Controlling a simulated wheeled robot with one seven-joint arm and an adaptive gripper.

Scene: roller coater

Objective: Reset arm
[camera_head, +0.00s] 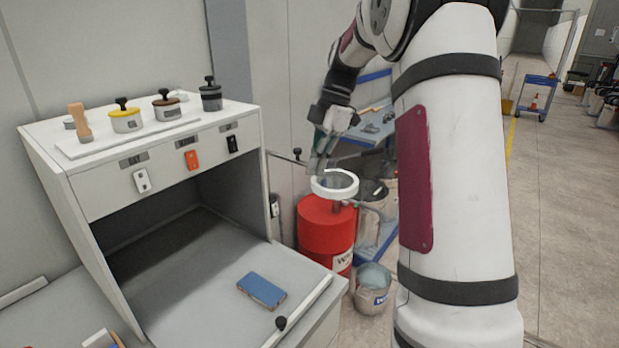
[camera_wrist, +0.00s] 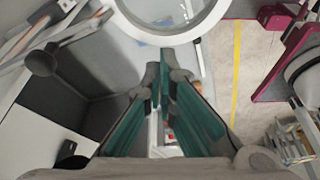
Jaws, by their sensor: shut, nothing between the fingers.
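My arm rises on the right in the head view and bends down beyond the white cabinet. My gripper (camera_head: 321,160) hangs above the red drum, close to a white ring-shaped rim (camera_head: 334,195) in the picture. In the wrist view my gripper (camera_wrist: 166,78) points forward with its teal-sided fingers together and nothing between them. A round white-rimmed glass (camera_wrist: 200,30) lies just ahead of the fingertips there. I cannot tell whether the fingers touch it.
The white cabinet (camera_head: 90,190) on the left carries several knobbed pots. A blue block (camera_head: 262,290) lies on its grey worktop. A red drum (camera_head: 325,235) and a bucket (camera_head: 371,289) stand beside it.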

